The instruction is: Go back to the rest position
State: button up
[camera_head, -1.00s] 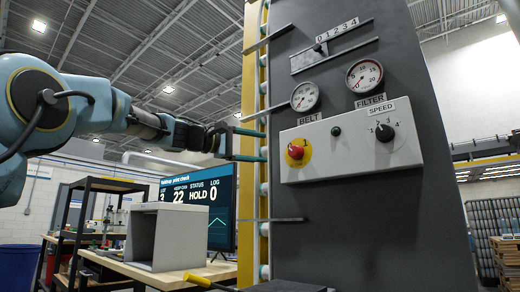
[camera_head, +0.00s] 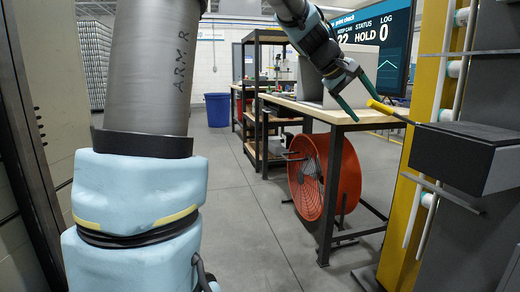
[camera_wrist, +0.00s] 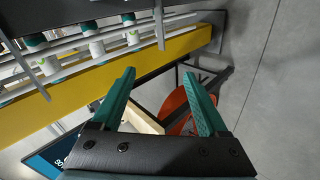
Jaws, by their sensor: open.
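My gripper (camera_head: 366,110) hangs at the upper right of the head view, its two teal fingers pointing down and to the right. The fingers are spread apart with nothing between them. In the wrist view my gripper (camera_wrist: 160,72) also shows open and empty, with the yellow machine post (camera_wrist: 95,86) just beyond the fingertips. In the head view the fingers appear close to a yellow-handled rod (camera_head: 384,108); I cannot tell whether they touch it.
A dark grey block (camera_head: 450,158) juts from the machine at right. A wooden-topped workbench (camera_head: 310,104) with a grey open box stands behind the gripper, with an orange fan (camera_head: 342,180) beneath. A screen (camera_head: 394,50) and blue bin (camera_head: 217,109) stand behind. The middle floor is clear.

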jog(key=s+a+f+m+g+y, duration=0.1)
jog(key=s+a+f+y, duration=0.3)
jog(key=a+f, duration=0.6)
jog(key=s+a+f+y, duration=0.2)
jog(key=s+a+f, duration=0.45)
jog(key=a, duration=0.55)
jog(key=s+a+f+m+g+y, duration=0.1)
jog(key=s+a+f+y, duration=0.3)
jog(key=a+f, duration=0.65)
notch_tip(320, 180, up, 20)
jog(key=h+p, duration=0.1)
jog(key=p, duration=1.7)
jog(key=shift+s+a+f+p, duration=0.25)
jog(key=shift+s+p, duration=0.1)
